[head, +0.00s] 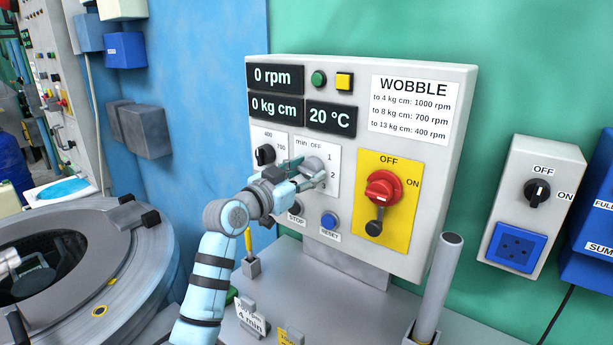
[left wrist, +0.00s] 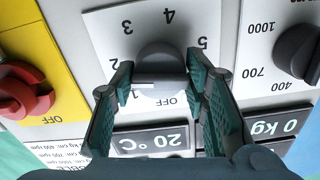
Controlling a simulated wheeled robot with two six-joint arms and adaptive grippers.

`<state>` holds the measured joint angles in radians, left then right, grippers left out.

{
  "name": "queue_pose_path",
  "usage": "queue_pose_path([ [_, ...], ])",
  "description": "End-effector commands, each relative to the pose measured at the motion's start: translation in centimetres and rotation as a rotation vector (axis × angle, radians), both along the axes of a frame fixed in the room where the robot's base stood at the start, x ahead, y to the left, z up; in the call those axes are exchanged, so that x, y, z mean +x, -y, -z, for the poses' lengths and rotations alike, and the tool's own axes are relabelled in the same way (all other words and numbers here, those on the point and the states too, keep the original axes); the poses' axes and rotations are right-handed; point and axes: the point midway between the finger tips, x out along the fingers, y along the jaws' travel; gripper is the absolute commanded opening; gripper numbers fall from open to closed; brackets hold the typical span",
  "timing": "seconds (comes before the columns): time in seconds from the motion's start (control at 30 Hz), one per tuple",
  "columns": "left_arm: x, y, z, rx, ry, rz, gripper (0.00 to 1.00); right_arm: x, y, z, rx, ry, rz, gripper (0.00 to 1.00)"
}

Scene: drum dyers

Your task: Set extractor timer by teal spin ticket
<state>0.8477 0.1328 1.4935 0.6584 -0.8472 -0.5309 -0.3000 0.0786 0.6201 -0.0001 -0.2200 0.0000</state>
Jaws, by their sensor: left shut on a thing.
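The timer knob (left wrist: 160,72) is a grey dial with a white pointer line, on a white plate (left wrist: 100,30) marked OFF and 1 to 5. My left gripper (left wrist: 160,85) is shut on the knob, one teal finger on each side. In the left wrist view, which is upside down, the pointer lies on the side of 1 and 2, nearer to 1. In the head view my left gripper (head: 300,172) partly covers the timer plate (head: 328,152). A card reading "4 min" (head: 250,322) stands on the ledge; its upper line is partly hidden. I cannot make out a teal ticket.
The panel (head: 350,70) shows 0 rpm, 0 kg cm and 20 °C. A black speed knob (head: 265,154), a red switch (head: 383,187) on yellow and a blue RESET button (head: 329,220) surround the timer. A grey upright tube (head: 440,285) stands right; the drum (head: 95,290) is left.

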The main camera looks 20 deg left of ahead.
Motion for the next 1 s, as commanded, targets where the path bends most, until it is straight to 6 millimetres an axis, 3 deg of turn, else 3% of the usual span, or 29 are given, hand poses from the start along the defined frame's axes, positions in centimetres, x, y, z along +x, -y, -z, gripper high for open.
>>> queue_pose_path([
  [0.47,-0.02,0.0,-0.28,0.016,0.013,0.0,0.13,0.0,0.01,0.05,0.0,0.0,0.0,0.4],
  [0.5,-0.02,0.0,-0.28,0.016,0.013,0.0,0.42,0.0,0.02,0.05,0.0,0.0,0.0,0.4],
  [0.6,-0.02,-0.01,-0.25,0.017,0.012,0.0,0.58,0.0,0.02,0.05,0.0,0.0,0.0,0.4],
  [1.0,-0.62,-0.34,-0.04,0.018,0.01,-0.002,0.61,0.01,0.33,0.04,-0.004,0.0,-0.001,0.4],
])
